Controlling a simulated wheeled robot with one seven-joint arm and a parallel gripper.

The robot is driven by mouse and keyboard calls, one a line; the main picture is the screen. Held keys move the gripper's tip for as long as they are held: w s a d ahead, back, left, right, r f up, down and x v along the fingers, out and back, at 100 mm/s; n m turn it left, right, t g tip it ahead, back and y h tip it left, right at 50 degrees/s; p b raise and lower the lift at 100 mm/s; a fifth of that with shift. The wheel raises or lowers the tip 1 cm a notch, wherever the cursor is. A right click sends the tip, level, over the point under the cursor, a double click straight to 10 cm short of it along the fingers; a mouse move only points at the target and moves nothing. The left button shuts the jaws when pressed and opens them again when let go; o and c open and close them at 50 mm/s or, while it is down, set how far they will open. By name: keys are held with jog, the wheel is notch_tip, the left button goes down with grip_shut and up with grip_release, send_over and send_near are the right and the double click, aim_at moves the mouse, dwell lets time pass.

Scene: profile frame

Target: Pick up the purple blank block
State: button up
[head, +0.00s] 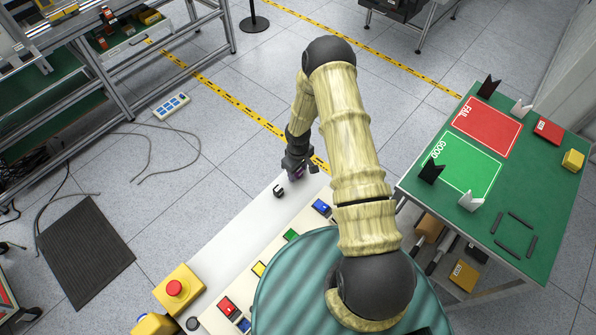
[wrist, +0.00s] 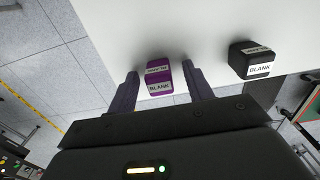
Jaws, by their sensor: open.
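The purple blank block (wrist: 158,78) sits on the white surface (wrist: 215,25) in the wrist view, with white labels, one reading BLANK. It lies between the two open fingers of my gripper (wrist: 160,84), with a gap showing on each side. In the head view my gripper (head: 297,172) is low over the far end of the white surface, and only a small bit of purple (head: 296,175) shows beneath it. A black block labelled BLANK (wrist: 251,60) stands to the right in the wrist view, apart from the fingers; the head view also shows it (head: 279,191).
A panel with coloured buttons (head: 260,268) runs along the white surface. A yellow box with a red emergency button (head: 178,290) stands at its near end. A green table (head: 540,200) with red FAIL and green GOOD areas is at right. Bare white surface lies left of the black block.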

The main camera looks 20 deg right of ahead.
jog(key=c, duration=1.1)
jog(key=shift+o, duration=0.2)
notch_tip(320, 180, up, 10)
jog(key=b, duration=0.3)
